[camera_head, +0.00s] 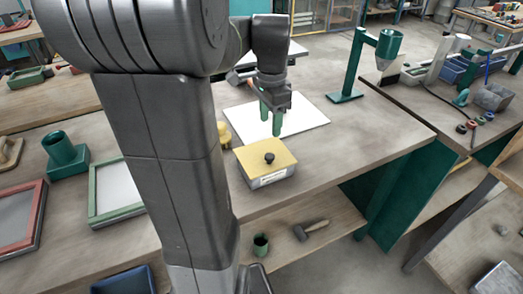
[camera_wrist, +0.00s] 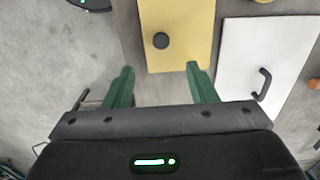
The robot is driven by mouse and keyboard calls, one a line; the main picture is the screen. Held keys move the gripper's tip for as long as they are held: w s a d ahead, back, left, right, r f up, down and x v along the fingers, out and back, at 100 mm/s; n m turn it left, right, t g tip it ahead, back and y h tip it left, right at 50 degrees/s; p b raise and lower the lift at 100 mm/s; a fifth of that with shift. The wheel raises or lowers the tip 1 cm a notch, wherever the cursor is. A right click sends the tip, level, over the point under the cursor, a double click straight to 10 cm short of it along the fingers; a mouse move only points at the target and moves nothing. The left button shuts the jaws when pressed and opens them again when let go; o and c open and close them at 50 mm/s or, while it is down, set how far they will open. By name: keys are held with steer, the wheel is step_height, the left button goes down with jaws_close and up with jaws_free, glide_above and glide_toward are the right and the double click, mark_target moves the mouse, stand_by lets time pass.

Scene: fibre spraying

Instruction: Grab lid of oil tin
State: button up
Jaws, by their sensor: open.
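The oil tin (camera_head: 268,178) appears to be the low box with a yellow lid (camera_head: 265,158) and a round black knob (camera_head: 269,158) on the bench. In the wrist view the yellow lid (camera_wrist: 185,22) and its black knob (camera_wrist: 161,40) lie ahead of my gripper, at top centre. My gripper (camera_head: 271,122) points down with its green fingers apart and nothing between them. It is just behind the tin in the head view, apart from the knob. The green fingers (camera_wrist: 160,85) also show in the wrist view, short of the knob.
A white board (camera_head: 290,115) lies behind the tin, and a small yellow object (camera_head: 224,134) stands at its left. In the wrist view a white panel with a black handle (camera_wrist: 265,84) is at right. A green stand (camera_head: 346,96) rises at the back. The bench right of the tin is clear.

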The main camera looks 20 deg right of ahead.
glide_above(270, 156)
step_height(270, 156, down, 7)
steer(key=shift+a+r, duration=0.15)
steer(key=shift+r, duration=0.05)
steer(key=shift+w+f+p, duration=0.1)
steer(key=shift+f+p, duration=0.2)
steer(key=shift+f, duration=2.3)
steer(key=c, duration=1.1)
